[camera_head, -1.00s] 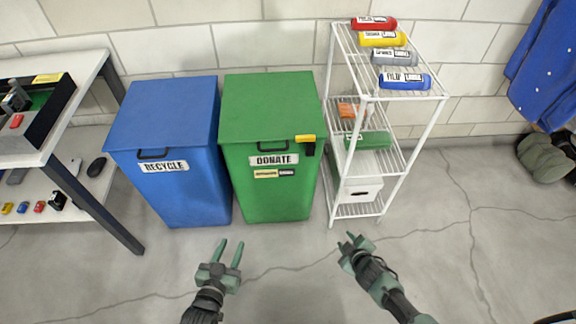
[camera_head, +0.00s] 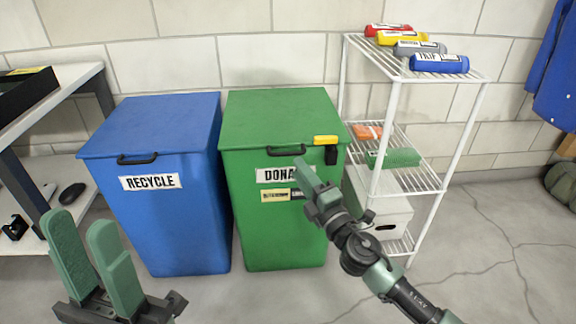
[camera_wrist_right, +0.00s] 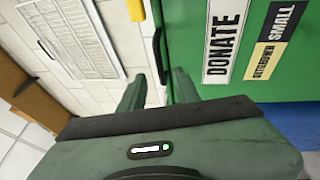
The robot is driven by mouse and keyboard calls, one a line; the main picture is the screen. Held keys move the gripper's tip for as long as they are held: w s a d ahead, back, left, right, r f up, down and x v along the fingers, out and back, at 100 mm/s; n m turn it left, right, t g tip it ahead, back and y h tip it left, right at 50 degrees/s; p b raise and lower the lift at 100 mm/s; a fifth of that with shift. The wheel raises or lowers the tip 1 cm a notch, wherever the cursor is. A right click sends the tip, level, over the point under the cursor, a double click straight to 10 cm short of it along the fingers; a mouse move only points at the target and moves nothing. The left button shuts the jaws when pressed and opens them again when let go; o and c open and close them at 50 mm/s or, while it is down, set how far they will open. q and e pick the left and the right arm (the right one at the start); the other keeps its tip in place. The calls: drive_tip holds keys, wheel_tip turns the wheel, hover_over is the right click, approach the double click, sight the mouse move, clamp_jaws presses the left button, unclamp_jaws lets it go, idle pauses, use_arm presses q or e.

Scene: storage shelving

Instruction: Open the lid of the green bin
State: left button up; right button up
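The green bin (camera_head: 282,225) stands in the middle of the head view with its flat green lid (camera_head: 280,115) down. Its front has a DONATE label, partly covered by my right gripper, and a yellow tag (camera_head: 326,140) above a black tab (camera_head: 331,156) at the lid's right front edge. My right gripper (camera_head: 303,172) is raised in front of the bin's upper front. In the right wrist view its two fingers (camera_wrist_right: 158,85) are apart and empty, with the bin front at right.
A blue RECYCLE bin (camera_head: 170,225) stands close on the left of the green bin. A white table (camera_head: 55,90) is at far left.

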sight(288, 155)
drive_tip(key=b+x, duration=0.1)
drive_tip(key=x, duration=0.6)
drive_tip(key=shift+w, duration=0.1)
clamp_jaws()
idle(1.3)
